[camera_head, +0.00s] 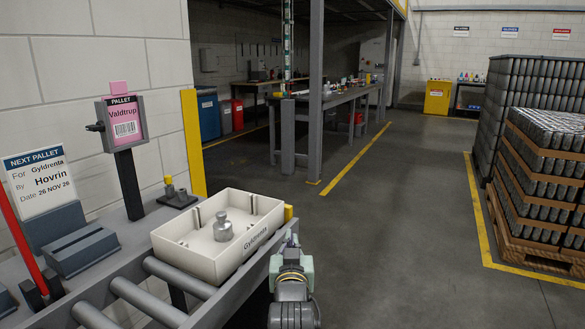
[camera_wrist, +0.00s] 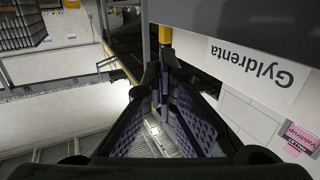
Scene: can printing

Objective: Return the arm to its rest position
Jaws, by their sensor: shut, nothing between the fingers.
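My gripper (camera_head: 291,246) is at the lower middle of the head view, just right of the roller conveyor and clear of it. In the wrist view its fingers (camera_wrist: 161,92) come together at the tips with nothing between them. Part of my arm shows below the gripper in the head view. A cream tray (camera_head: 185,243) labelled "Gyldrenta" sits on the conveyor left of the gripper. Its labelled side also shows at the right of the wrist view (camera_wrist: 235,55).
The conveyor (camera_head: 235,290) runs along the lower left. A pink "Valdtrup" pallet sign (camera_head: 125,120) and a "Next pallet" sign (camera_head: 42,185) stand behind it. Stacked pallets of cans (camera_head: 545,160) are on the right. The grey floor (camera_head: 400,220) between is clear.

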